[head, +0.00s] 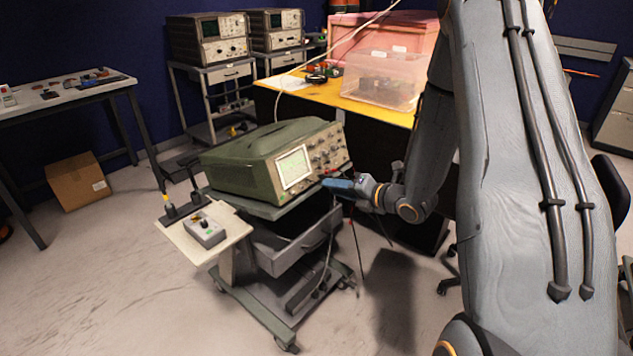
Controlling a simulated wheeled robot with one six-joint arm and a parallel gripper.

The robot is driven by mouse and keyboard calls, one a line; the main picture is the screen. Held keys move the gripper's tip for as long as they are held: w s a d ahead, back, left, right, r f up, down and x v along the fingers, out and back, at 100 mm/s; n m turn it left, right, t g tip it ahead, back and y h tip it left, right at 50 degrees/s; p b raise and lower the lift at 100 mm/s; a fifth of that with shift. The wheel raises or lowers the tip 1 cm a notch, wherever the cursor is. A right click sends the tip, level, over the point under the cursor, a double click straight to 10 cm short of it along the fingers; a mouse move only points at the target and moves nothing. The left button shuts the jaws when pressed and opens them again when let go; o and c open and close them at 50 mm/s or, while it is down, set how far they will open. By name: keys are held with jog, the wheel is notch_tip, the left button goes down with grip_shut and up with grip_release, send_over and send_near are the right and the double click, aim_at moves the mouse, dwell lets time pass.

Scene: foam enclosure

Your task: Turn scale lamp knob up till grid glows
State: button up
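A green oscilloscope (262,160) sits on a cart, its front panel facing right and toward me. Its screen (294,167) looks pale green with a faint grid. Several small knobs (326,147) cover the panel right of the screen. The scale lamp knob cannot be told apart from the others at this size. My gripper (326,183), with blue at its fingers, is at the lower edge of the panel, right of the screen. I cannot tell whether it touches a knob or is open or shut. It may hide the lowest controls.
The cart (254,265) has a half-open drawer (300,247) and a side shelf (192,247) with a small grey box (206,232). A cable hangs below my gripper. A yellow-topped bench (327,94) with a clear bin (383,80) stands behind. Floor at front left is clear.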

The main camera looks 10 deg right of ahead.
aim_at(310, 182)
jog(key=shift+n+y, duration=0.5)
jog(key=shift+n, duration=0.3)
jog(key=x, duration=0.2)
jog(key=p+x, duration=0.1)
jog(key=x, duration=0.4)
jog(key=shift+w+a+r+p, duration=0.15)
jog(key=shift+w+a+p, duration=0.05)
jog(key=shift+a+p, duration=0.2)
grip_shut()
